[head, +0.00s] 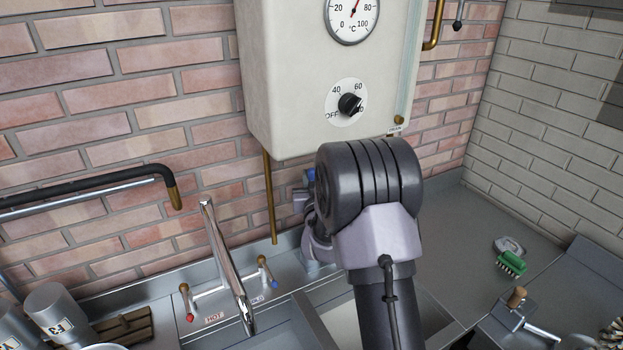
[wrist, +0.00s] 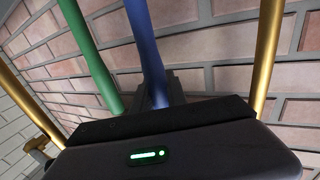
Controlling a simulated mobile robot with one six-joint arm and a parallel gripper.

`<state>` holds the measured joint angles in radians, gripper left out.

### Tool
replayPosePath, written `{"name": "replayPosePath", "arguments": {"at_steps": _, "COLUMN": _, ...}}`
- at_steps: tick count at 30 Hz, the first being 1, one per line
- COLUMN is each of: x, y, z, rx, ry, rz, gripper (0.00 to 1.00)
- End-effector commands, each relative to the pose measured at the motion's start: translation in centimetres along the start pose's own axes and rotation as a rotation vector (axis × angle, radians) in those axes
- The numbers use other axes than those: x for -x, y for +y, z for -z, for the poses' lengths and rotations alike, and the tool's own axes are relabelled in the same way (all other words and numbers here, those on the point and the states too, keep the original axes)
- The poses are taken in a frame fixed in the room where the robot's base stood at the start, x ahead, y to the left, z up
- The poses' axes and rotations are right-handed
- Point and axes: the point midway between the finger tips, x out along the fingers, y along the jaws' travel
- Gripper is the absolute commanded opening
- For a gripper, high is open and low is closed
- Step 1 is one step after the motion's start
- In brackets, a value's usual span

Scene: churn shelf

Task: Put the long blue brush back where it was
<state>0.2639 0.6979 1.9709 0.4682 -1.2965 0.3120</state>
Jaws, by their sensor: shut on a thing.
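The long blue brush shows in the wrist view only as a blue handle (wrist: 146,50), running up from my gripper (wrist: 165,95) and out of the top of the picture. My gripper is shut on this handle. The brush's head is not in view there. In the head view my own arm hides most of the gripper, and a small blue piece (head: 310,175) shows just left of the arm, below the boiler. I cannot tell which part of the brush it is. The brush's former place cannot be made out.
A green rod (wrist: 92,55) stands left of the blue handle, with brass pipes (wrist: 268,55) at the sides. The cream boiler (head: 285,80) hangs on the brick wall above a sink with a chrome tap (head: 226,265). A green scrubbing brush (head: 511,262) lies on the right counter.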

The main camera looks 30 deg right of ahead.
Motion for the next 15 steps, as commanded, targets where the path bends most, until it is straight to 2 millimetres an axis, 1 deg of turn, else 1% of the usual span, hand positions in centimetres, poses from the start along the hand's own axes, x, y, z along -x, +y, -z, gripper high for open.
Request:
{"name": "replayPosePath", "arguments": {"at_steps": 3, "x": 0.00, "y": 0.00, "z": -0.36, "rx": 0.000, "ry": 0.000, "rz": 0.000, "gripper": 0.00}}
{"name": "replayPosePath", "arguments": {"at_steps": 4, "x": 0.01, "y": 0.00, "z": -0.33, "rx": 0.000, "ry": -0.001, "rz": 0.000, "gripper": 0.22}}
{"name": "replayPosePath", "arguments": {"at_steps": 6, "x": 0.01, "y": 0.00, "z": -0.25, "rx": 0.000, "ry": -0.001, "rz": 0.000, "gripper": 0.36}}
{"name": "replayPosePath", "arguments": {"at_steps": 7, "x": 0.01, "y": 0.00, "z": -0.24, "rx": 0.000, "ry": -0.001, "rz": 0.000, "gripper": 0.40}}
{"name": "replayPosePath", "arguments": {"at_steps": 15, "x": 0.01, "y": 0.00, "z": -0.20, "rx": 0.000, "ry": 0.000, "rz": 0.000, "gripper": 0.40}}
